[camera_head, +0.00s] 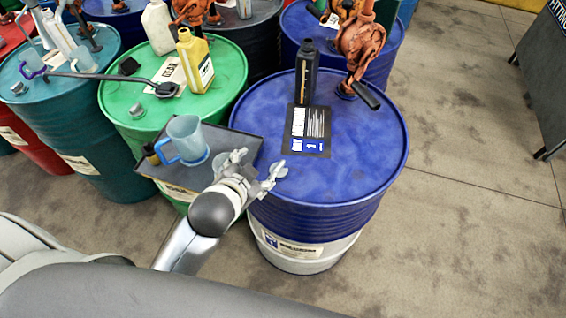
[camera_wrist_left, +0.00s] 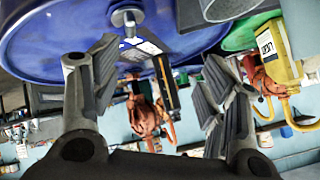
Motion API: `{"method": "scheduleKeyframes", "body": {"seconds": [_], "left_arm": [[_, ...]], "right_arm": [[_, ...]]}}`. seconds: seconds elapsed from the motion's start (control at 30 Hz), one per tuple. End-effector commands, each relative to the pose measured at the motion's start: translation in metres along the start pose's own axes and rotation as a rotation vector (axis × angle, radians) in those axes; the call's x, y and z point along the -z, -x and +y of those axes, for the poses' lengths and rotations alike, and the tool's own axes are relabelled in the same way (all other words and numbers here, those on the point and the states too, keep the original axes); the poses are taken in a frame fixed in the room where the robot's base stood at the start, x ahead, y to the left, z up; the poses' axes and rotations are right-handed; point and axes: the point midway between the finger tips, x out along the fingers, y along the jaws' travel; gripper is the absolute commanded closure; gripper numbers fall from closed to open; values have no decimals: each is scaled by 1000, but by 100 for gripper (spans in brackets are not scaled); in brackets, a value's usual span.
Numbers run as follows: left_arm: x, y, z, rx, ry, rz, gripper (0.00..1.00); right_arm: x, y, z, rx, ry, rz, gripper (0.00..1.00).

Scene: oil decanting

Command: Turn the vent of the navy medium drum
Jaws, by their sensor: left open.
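The navy drum (camera_head: 350,160) stands upright in the middle of the head view, with a blue top and a pale lower band. Its vent (camera_head: 279,170) is a small silver cap near the front-left rim. In the left wrist view the vent (camera_wrist_left: 127,18) is a round metal piece on the blue lid, near the top of the picture. My left gripper (camera_head: 254,170) is open and empty, just left of the vent at the lid's edge. In the left wrist view its fingers (camera_wrist_left: 160,80) are spread wide, with the vent beyond them. My right gripper is not in view.
A dark bottle (camera_head: 306,75), a label card (camera_head: 306,130) and an orange pump (camera_head: 360,45) are on the navy drum. A dark tray (camera_head: 240,145) with a blue jug (camera_head: 187,140) lies behind my left gripper. A green drum (camera_head: 120,100) stands to the left.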

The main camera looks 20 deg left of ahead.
Motion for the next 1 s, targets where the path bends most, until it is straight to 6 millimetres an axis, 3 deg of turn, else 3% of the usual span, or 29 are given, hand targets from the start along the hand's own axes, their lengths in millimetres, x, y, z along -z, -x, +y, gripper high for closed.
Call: {"method": "scheduleKeyframes", "body": {"seconds": [0.17,0.27,0.37,0.5,0.6,0.7,0.8,0.87,1.0], "left_arm": [[67,-7,-14,100,-154,212,32],[118,-3,-19,181,-283,375,32],[182,13,-18,290,-465,587,32],[262,52,7,453,-765,905,32],[301,84,39,566,-997,1125,32],[321,112,79,670,-1243,1337,32],[321,131,123,758,-1506,1542,32],[313,136,148,801,-1671,1659,32],[274,125,193,848,-2083,1914,32]], "right_arm": [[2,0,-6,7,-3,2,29],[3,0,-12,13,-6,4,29],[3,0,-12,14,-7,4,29],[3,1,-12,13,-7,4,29],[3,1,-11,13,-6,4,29],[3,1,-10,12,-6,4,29],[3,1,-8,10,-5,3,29],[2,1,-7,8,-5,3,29],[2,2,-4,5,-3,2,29]]}}
